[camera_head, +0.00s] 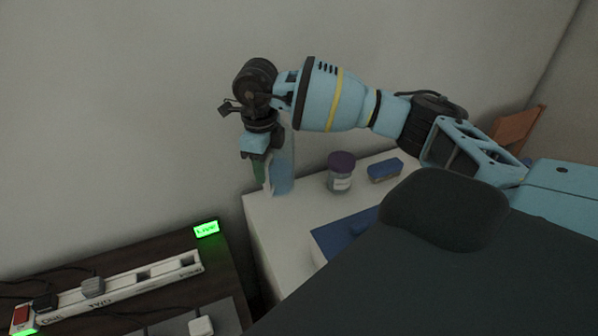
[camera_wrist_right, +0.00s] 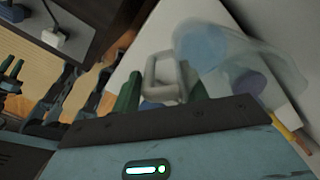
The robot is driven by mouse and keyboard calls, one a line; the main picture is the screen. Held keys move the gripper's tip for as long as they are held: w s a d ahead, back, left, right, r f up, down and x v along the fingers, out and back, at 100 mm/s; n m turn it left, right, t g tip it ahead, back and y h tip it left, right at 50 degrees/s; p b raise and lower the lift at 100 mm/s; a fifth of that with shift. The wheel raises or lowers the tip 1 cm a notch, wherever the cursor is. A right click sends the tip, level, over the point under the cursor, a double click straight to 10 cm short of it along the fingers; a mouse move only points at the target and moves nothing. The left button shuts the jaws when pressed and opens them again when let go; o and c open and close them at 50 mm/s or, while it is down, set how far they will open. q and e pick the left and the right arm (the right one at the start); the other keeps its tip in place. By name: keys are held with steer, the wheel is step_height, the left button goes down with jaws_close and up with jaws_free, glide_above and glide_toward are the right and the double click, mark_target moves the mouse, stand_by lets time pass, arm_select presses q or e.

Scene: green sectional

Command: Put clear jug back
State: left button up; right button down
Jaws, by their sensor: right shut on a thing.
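The clear jug (camera_head: 283,168) is pale blue and see-through, at the back left corner of the white surface (camera_head: 262,222). My right gripper (camera_head: 262,172) is beside it on its left and points down. In the right wrist view the jug (camera_wrist_right: 235,52) lies beyond the fingers, and its pale loop handle (camera_wrist_right: 151,72) is between the green fingertips of my right gripper (camera_wrist_right: 163,90). The gripper is shut on the handle. I cannot tell whether the jug's base touches the surface.
A purple-lidded jar (camera_head: 341,172) and a blue box (camera_head: 384,170) stand right of the jug. A larger blue item (camera_head: 345,235) lies nearer. A dark table (camera_head: 190,262) at lower left bears a white power strip (camera_head: 130,283) and a green lit display (camera_head: 206,229). The wall is close behind.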

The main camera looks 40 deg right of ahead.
mark_target(277, 183)
steer(key=d+m, duration=0.1)
steer(key=m, duration=0.1)
steer(key=w+m, duration=0.1)
steer(key=m, duration=0.1)
steer(key=d+m, duration=0.1)
steer(key=shift+w+d+r+m, duration=0.1)
steer(key=shift+w+d+m, duration=0.1)
steer(key=shift+d+m, duration=0.15)
arm_select(q)
steer(key=shift+s+f, duration=0.35)
steer(key=shift+f, duration=0.05)
arm_select(e)
steer(key=m, duration=0.1)
steer(key=d+m, duration=0.1)
steer(key=m, duration=0.2)
steer(key=shift+w+d+r+m, duration=0.1)
steer(key=shift+w+d+m, duration=0.25)
steer(key=shift+d, duration=0.05)
steer(key=shift+f, duration=5)
steer(key=shift+f, duration=0.2)
steer(key=c, duration=0.7)
jaws_free()
steer(key=shift+c, duration=0.2)
